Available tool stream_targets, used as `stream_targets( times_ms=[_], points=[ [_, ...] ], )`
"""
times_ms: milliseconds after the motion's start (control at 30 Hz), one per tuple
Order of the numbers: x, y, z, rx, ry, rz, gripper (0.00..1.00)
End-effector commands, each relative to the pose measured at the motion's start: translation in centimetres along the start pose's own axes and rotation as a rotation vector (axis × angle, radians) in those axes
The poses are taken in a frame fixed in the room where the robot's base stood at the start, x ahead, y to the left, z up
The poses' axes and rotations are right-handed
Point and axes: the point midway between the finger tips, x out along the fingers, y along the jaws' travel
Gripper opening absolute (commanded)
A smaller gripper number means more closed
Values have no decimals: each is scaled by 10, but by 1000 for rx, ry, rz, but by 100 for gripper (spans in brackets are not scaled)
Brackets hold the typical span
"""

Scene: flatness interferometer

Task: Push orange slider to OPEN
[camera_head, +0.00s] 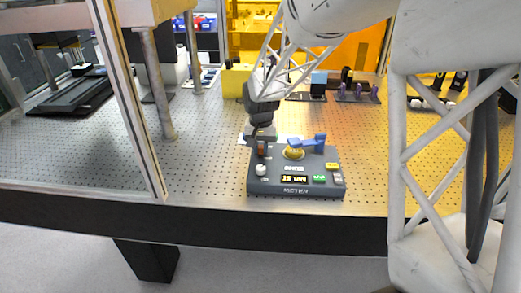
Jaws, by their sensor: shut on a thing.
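A dark grey control box (255,187) sits near the front edge of the perforated metal table in the head view. It carries a small orange-brown slider (262,149) at its back left. My gripper (260,140) points down over that corner, its fingertips at the slider. The jaws are shut on it, as far as this small view shows. The slider's track and any OPEN marking are too small or hidden to read.
The box also bears a blue lever (308,142), a yellow round part (293,153), a white knob (261,170), a lit display (294,178) and a green button (319,179). A slanted frame post (128,95) stands left. Bare table (205,160) lies left of the box.

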Motion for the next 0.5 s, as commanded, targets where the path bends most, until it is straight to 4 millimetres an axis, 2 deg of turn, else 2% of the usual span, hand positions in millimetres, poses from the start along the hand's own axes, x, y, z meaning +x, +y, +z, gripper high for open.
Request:
stream_targets(
  times_ms=[100, 200, 500],
  points=[
    [0, 0, -20, 1, 0, 0, 0],
    [-1, 0, -31, 1, 1, 0, 0],
    [-1, 0, -36, 0, 5, -1, 0]
  ],
)
